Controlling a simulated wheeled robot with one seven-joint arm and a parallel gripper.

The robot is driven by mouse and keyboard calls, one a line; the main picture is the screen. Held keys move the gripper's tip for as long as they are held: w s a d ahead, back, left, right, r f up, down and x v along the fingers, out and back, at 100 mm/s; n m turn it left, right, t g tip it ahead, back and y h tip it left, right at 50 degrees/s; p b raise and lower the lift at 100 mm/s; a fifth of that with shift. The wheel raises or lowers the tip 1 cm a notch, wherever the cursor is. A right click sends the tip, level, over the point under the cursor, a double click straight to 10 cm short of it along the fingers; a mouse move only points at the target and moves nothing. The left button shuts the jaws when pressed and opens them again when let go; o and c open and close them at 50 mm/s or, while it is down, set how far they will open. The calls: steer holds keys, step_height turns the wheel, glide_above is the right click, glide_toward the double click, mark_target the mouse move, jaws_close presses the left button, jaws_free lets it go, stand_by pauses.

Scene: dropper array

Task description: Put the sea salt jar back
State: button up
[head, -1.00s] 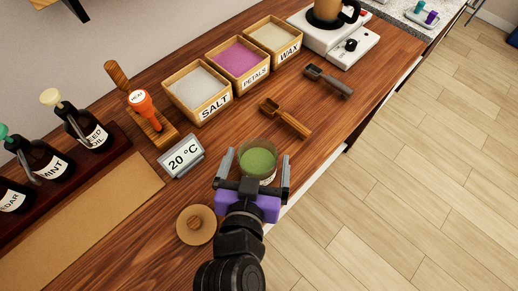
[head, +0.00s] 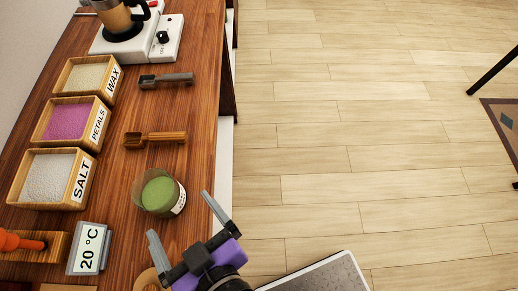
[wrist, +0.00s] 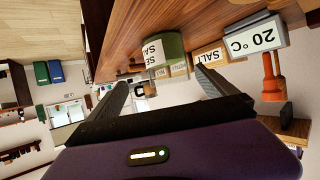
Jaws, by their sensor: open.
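The sea salt jar (head: 158,191) is a short, open-topped container with green contents and a pale label. It stands upright on the wooden counter near its front edge. In the wrist view, which looks upside down, the jar (wrist: 170,48) shows part of its label beyond the fingertips. My gripper (head: 179,214) is open and empty, its fingers pointing toward the jar with the tips just short of it or beside it. It also shows in the wrist view (wrist: 160,80) with both fingers spread wide.
Boxes of salt (head: 48,178), petals (head: 68,121) and wax (head: 86,75) line the wall side. Two scoops (head: 155,139) (head: 166,80) lie beside them. A 20 °C display (head: 88,248) stands left of my gripper. A round wooden lid (head: 146,281) is partly hidden. Open floor (head: 340,160) lies right.

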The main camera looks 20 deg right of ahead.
steer(key=s+d+f+m, duration=0.1)
steer(key=s+d+f, duration=0.15)
steer(key=d, duration=0.45)
steer(key=s+d+f, duration=0.2)
steer(key=d+f, duration=0.2)
steer(key=d, duration=0.3)
steer(key=s+d+r+m+t+h, duration=0.1)
steer(key=s+d+r+h, duration=0.1)
steer(key=s+d, duration=0.2)
steer(key=s+d+r+m+t+h, duration=0.1)
steer(key=s+d+r+h, duration=0.1)
steer(key=d, duration=0.8)
steer(key=shift+s+r+m, duration=0.3)
steer(key=shift+s+r, duration=0.5)
steer(key=shift+s, duration=0.2)
